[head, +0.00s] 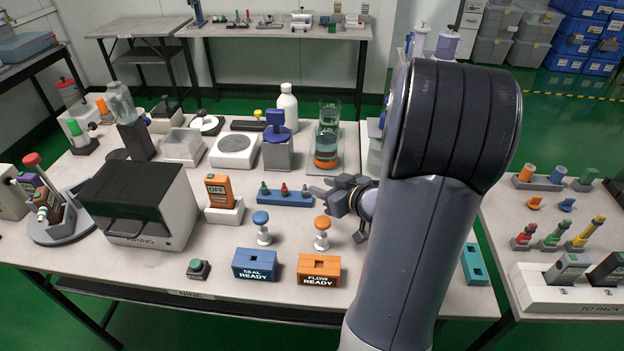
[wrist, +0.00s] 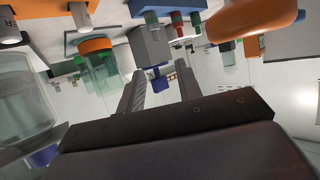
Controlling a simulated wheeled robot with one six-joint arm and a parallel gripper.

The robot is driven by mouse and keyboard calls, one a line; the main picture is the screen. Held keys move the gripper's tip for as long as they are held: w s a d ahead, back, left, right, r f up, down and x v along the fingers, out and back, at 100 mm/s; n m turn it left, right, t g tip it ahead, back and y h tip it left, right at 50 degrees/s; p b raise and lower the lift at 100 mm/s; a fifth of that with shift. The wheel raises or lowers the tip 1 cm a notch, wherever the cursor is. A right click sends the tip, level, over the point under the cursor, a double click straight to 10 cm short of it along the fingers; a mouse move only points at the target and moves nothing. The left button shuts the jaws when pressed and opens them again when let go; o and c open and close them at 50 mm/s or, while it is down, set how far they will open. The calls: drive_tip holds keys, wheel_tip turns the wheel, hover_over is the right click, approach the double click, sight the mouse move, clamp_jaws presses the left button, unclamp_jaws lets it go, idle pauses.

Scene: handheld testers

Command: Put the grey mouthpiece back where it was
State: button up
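My gripper (head: 338,204) is over the middle of the table, right of a low blue rack (head: 285,199). In the wrist view, which is upside down, the two fingers (wrist: 160,70) stand apart with nothing held between them. The rack carries a green-tipped piece (head: 263,188), a red-tipped piece (head: 284,190) and a third, duller piece (head: 304,191). The third piece may be the grey mouthpiece, but it is too small to tell. I cannot surely identify the grey mouthpiece elsewhere; my arm hides part of the table's right side.
An orange-topped plunger (head: 321,232) stands close below my gripper. A blue-topped one (head: 262,228) is left of it. A glass beaker (head: 328,130) and a grey block with blue top (head: 278,150) stand behind. Blue (head: 255,264) and orange (head: 319,270) label boxes are in front.

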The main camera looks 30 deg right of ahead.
sight(301, 193)
drive_tip(key=shift+v, duration=0.95)
drive_tip(key=b+x, duration=0.1)
drive_tip(key=x, duration=0.5)
drive_tip(key=f+b+x, duration=0.1)
drive_tip(key=b+x, duration=0.1)
drive_tip(key=x, duration=0.4)
drive_tip(key=shift+f, duration=0.25)
drive_tip(key=shift+r, duration=0.25)
